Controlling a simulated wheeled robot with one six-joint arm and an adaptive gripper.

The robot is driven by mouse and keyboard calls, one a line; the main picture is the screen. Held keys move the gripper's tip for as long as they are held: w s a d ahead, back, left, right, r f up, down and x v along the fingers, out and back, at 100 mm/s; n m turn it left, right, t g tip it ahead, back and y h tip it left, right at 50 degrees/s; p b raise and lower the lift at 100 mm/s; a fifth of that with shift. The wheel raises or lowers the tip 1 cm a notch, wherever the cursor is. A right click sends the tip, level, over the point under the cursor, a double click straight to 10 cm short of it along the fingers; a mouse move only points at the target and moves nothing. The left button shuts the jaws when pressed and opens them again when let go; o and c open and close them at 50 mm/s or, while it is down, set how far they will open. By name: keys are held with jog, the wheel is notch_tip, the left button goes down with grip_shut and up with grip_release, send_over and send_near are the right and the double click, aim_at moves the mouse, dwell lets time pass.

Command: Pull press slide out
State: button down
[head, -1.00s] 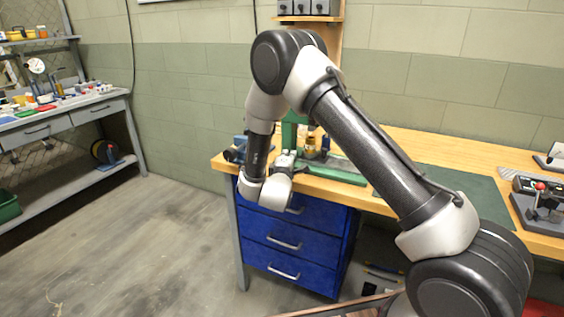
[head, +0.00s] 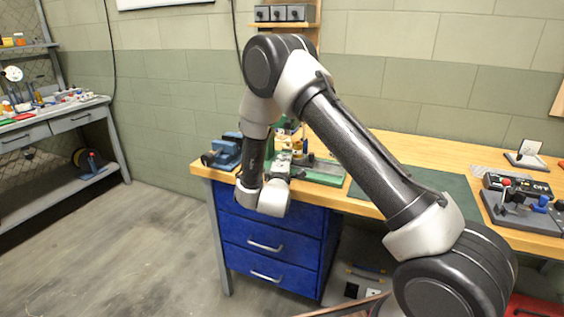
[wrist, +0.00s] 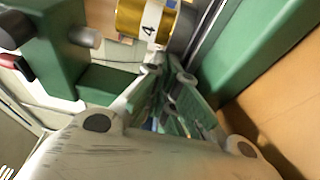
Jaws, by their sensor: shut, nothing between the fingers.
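The green press shows in the head view as a low base (head: 322,174) on the bench, with most of its upright hidden behind my arm. In the wrist view its green frame (wrist: 62,45) is at the left and a long green piece (wrist: 262,48) at the right. A brass cylinder marked 4 (wrist: 140,18) sits at the top, just beyond the fingers. I cannot tell which part is the slide. My gripper (wrist: 165,68) is shut and empty, its tips close to the brass cylinder; whether they touch is unclear.
The wooden bench (head: 385,213) has blue drawers (head: 265,238) below. A blue vise (head: 224,152) stands left of the press. A dark green mat (head: 425,190) is clear at the right, with a lever fixture (head: 515,205) beyond. Floor (head: 120,250) at the left is free.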

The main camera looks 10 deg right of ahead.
aim_at(306, 165)
jog(key=s+d, duration=0.1)
jog(key=d, duration=0.1)
jog(key=s+d, duration=0.4)
jog(key=shift+d, duration=0.3)
